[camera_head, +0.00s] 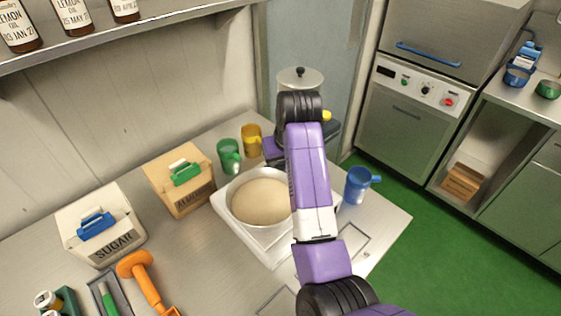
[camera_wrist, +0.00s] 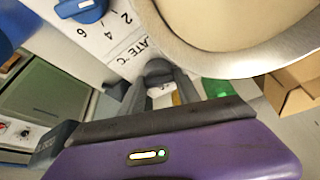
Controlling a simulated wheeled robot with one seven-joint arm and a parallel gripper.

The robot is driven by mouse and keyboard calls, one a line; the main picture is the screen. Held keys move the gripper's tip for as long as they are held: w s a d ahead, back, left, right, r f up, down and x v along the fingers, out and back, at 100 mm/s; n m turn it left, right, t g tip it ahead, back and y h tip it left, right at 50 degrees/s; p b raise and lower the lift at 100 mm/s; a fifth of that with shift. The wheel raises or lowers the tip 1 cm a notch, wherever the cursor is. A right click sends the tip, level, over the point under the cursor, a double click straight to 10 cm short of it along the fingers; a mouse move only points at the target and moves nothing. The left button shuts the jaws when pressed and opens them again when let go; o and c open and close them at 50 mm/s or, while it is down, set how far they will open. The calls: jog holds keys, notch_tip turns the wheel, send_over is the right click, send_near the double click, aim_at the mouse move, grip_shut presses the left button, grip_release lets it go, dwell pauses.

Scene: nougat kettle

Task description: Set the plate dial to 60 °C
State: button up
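The plate dial (camera_wrist: 82,9) is a blue knob with a pale mark, on the white front of the hot plate (camera_wrist: 100,45), partly cut off at the top of the wrist view. The numbers 2, 4 and 6 and part of "PLATE °C" show beside it. What the knob points to is unclear. In the head view the hot plate (camera_head: 232,228) carries a bowl (camera_head: 258,202) of pale dough, and my arm covers the dial side. My gripper (camera_wrist: 158,78) shows as dark parts beyond its purple body, apart from the dial. Its finger opening is unclear.
A blue mug (camera_head: 357,184) stands right of the hot plate. Green (camera_head: 229,158) and yellow (camera_head: 251,140) mugs and a lidded pot (camera_head: 299,78) stand behind. An almond box (camera_head: 178,180), a sugar box (camera_head: 100,225) and an orange tool (camera_head: 145,280) are at left.

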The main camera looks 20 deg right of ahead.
grip_shut()
jog(key=shift+r+m+p, duration=0.1)
jog(key=shift+m+p, duration=0.2)
jog(key=m+h+p, duration=0.1)
jog(key=m, duration=0.1)
jog(key=shift+m+p, duration=0.35)
jog(key=shift+m, duration=0.05)
jog(key=m+h, duration=0.1)
jog(key=m, duration=0.1)
jog(key=m+g, duration=0.1)
jog(key=m, duration=0.1)
jog(key=shift+w+a+h+p, duration=0.1)
jog(key=shift+a+h+p, duration=0.05)
jog(key=shift+h+p, duration=0.25)
jog(key=m+g+b, duration=0.1)
jog(key=m, duration=0.2)
jog(key=m+g+h, duration=0.1)
jog(key=m, duration=0.2)
jog(key=shift+w+b, duration=0.1)
jog(key=shift+b, duration=0.3)
jog(key=shift+m+g+b, duration=0.9)
jog(key=shift+m+b, duration=0.45)
jog(key=shift+m, duration=0.75)
